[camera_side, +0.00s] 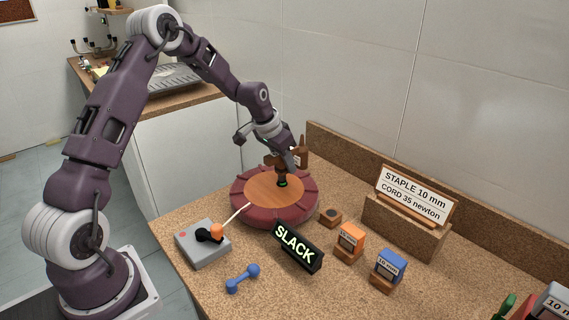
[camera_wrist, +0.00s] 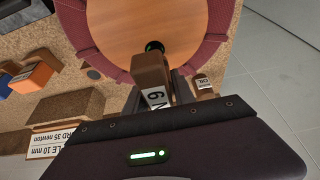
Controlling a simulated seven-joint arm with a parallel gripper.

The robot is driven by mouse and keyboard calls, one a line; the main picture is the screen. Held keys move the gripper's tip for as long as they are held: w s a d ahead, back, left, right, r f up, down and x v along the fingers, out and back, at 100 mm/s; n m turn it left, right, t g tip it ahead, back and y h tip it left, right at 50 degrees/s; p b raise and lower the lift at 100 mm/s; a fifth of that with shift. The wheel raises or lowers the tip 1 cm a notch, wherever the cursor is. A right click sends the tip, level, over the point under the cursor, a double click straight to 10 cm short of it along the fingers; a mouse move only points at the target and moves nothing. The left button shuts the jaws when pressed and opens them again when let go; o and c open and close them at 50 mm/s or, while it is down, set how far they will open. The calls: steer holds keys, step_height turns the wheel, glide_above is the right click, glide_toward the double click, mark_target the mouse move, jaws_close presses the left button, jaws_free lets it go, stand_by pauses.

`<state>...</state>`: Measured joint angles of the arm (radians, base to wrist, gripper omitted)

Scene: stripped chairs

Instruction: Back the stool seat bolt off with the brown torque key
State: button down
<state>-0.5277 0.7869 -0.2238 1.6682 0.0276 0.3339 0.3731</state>
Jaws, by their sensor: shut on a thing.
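The stool seat lies flat on the bench in the side view, with a maroon padded rim (camera_side: 243,207) around a wooden disc (camera_side: 262,188); the wrist view shows its rim (camera_wrist: 75,22) too. The bolt (camera_wrist: 154,46) is at the disc's middle, dark with a green ring, partly hidden by the key. My gripper (camera_side: 287,163) is shut on the brown torque key (camera_wrist: 150,70), above the disc's middle. The key carries a white label, partly covered. Its lower end meets the bolt area (camera_side: 283,183); how fully it is seated I cannot tell.
A lit SLACK sign (camera_side: 296,247), grey lever box (camera_side: 203,246), blue dumbbell-shaped piece (camera_side: 242,278), empty cork stand (camera_side: 331,216), orange key (camera_side: 351,237) and blue key (camera_side: 390,264) stand in front. A brown bottle (camera_side: 303,154) is behind the seat. A placard (camera_side: 413,196) stands right.

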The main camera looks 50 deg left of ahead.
stand_by(0.3)
steer(key=n+y, duration=0.1)
steer(key=n, duration=0.3)
steer(key=shift+a+n+y, duration=0.1)
steer(key=shift+n+y, duration=0.3)
steer(key=shift+s+a+n+g, duration=0.1)
steer(key=shift+a+n+g, duration=0.1)
steer(key=shift+n+g, duration=0.3)
steer(key=shift+n+y, duration=0.5)
steer(key=shift+n, duration=0.1)
steer(key=shift+s+a+n+y, duration=0.1)
steer(key=shift+n+y, duration=0.2)
steer(key=shift+n, duration=0.7)
steer(key=shift+m, duration=0.3)
steer(key=shift+r, duration=1.5)
